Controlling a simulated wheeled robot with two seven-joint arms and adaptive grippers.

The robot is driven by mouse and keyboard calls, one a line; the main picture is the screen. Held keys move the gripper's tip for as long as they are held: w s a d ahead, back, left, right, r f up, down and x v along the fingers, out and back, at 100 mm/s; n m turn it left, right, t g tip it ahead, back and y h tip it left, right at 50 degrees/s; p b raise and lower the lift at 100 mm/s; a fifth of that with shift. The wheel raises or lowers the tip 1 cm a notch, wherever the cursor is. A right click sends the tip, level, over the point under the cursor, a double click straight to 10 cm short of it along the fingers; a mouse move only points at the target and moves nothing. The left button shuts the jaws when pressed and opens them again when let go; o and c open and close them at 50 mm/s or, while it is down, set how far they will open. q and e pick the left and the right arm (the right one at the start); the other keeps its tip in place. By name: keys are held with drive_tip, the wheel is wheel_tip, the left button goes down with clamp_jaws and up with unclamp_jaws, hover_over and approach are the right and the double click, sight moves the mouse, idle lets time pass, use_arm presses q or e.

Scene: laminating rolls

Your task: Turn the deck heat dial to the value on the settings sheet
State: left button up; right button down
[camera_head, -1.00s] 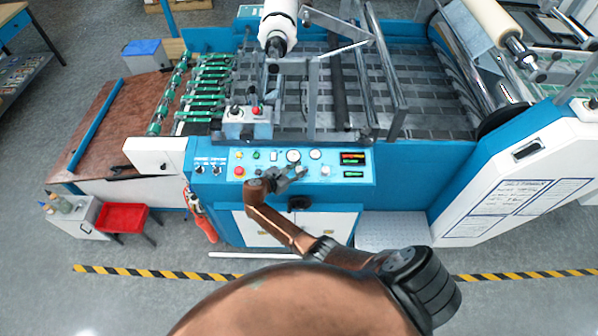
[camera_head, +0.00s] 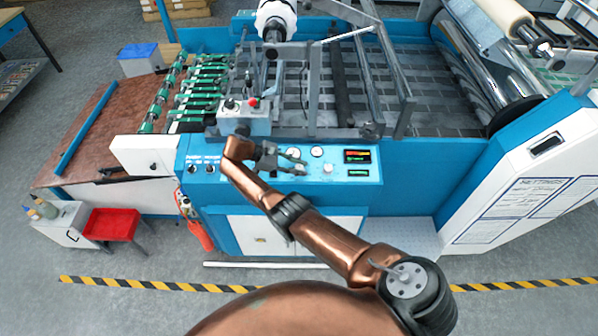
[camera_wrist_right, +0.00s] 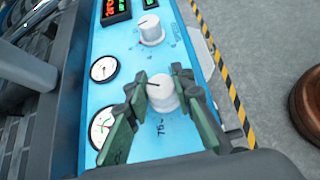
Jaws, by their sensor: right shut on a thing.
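My right gripper (camera_head: 296,161) is at the blue control panel (camera_head: 225,190) of the laminating machine. In the right wrist view the gripper (camera_wrist_right: 161,84) has its green-grey fingers closed on both sides of a white dial (camera_wrist_right: 162,96) with a dark pointer line. Printed marks beside the dial are partly covered by the fingers. In the head view the gripper hides this dial. A second white dial (camera_wrist_right: 150,29) is free; it also shows in the head view (camera_head: 328,168). The settings sheet (camera_head: 530,200) is on the white side panel at right; its values are too small to read. My left gripper is not in view.
Two round gauges (camera_wrist_right: 104,68) sit beside the held dial. Red-green displays (camera_head: 357,157) are at the panel's right. A small control box (camera_head: 243,118) with a red button stands above the panel. A red stool (camera_head: 113,224) is on the floor at left.

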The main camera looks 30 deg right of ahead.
sight(300, 167)
drive_tip(key=shift+f+m+b, duration=0.1)
drive_tip(key=shift+m+b, duration=0.2)
drive_tip(key=shift+b, duration=0.05)
drive_tip(key=shift+g, duration=0.3)
drive_tip(key=c, duration=1.7)
unclamp_jaws()
drive_tip(key=shift+d, duration=0.1)
drive_tip(key=shift+o, duration=0.4)
drive_tip(key=shift+r, duration=0.2)
wheel_tip(300, 167, up, 10)
drive_tip(key=shift+f, duration=0.15)
